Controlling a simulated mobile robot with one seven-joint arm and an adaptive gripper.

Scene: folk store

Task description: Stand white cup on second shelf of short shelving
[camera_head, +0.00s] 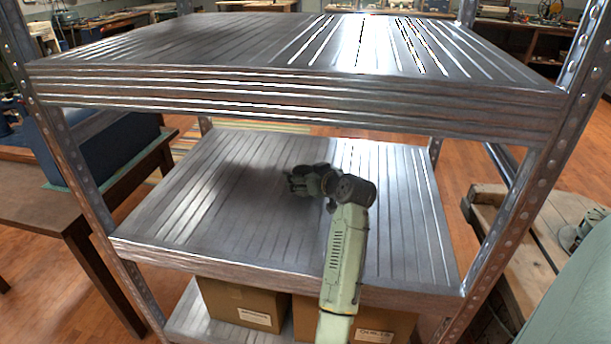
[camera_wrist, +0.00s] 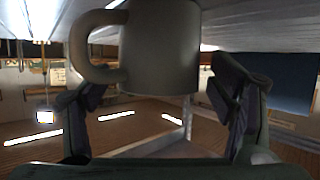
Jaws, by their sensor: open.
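The white cup (camera_wrist: 162,45) looks grey in shadow in the wrist view, with its handle (camera_wrist: 92,48) on the left. That view appears upside down, and the cup seems to stand upright on the ribbed metal shelf (camera_wrist: 235,12). My gripper (camera_wrist: 160,92) is open, with one finger on each side of the cup and visible gaps between. In the head view my gripper (camera_head: 297,182) is low over the middle board (camera_head: 200,205) of the short shelving. I cannot make out the cup there; the gripper seems to hide it.
The top board (camera_head: 250,50) overhangs my arm, and metal posts (camera_head: 75,165) frame the corners. Cardboard boxes (camera_head: 240,303) sit on the board below. The middle board is otherwise clear. A wooden table (camera_head: 60,195) stands left and a wooden bench (camera_head: 540,235) right.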

